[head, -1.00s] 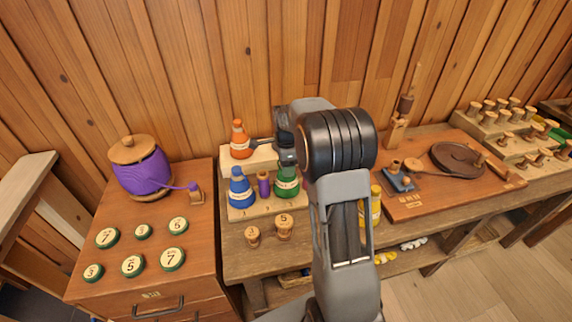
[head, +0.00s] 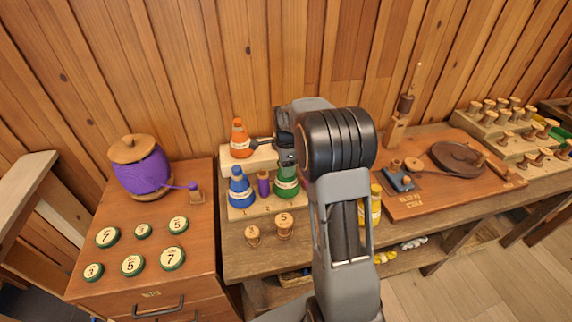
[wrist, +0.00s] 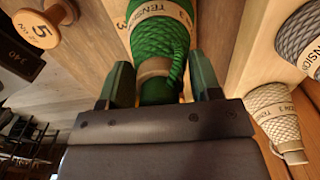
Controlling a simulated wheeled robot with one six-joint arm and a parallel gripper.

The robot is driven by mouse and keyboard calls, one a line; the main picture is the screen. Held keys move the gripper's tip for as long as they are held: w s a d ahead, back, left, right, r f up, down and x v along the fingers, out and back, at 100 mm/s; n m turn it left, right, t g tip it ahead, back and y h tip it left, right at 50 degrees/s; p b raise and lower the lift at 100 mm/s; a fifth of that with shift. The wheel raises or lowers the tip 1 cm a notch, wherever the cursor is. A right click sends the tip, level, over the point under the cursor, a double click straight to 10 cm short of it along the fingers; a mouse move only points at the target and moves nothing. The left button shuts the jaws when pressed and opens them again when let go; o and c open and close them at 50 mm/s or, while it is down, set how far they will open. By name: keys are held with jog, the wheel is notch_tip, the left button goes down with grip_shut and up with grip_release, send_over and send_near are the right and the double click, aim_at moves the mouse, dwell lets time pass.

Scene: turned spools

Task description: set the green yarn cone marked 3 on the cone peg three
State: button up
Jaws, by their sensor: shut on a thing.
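The green yarn cone (head: 286,188) stands upright at the right end of the front step of the wooden peg stand (head: 252,212). The wrist view shows it close up (wrist: 160,38), with a pale band ending in 3. My gripper (wrist: 163,82) is shut on its narrow top, one finger on each side. In the head view my gripper (head: 287,168) comes down on the cone from above. The peg beneath the cone is hidden, so I cannot tell how far down the cone sits.
On the stand are a blue cone (head: 240,188), a purple peg or spool (head: 263,184) and, higher behind, an orange cone (head: 240,138). Spools marked 3 (head: 253,237) and 5 (head: 284,226) stand in front. Grey (wrist: 302,42) and cream (wrist: 272,112) cones show beside my gripper in the wrist view.

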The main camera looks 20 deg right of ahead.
jog(key=shift+f, duration=0.45)
jog(key=o, duration=1.2)
jog(key=shift+o, duration=0.2)
jog(key=shift+r, duration=0.1)
jog(key=shift+r+p, duration=4)
jog(key=shift+r, duration=1.5)
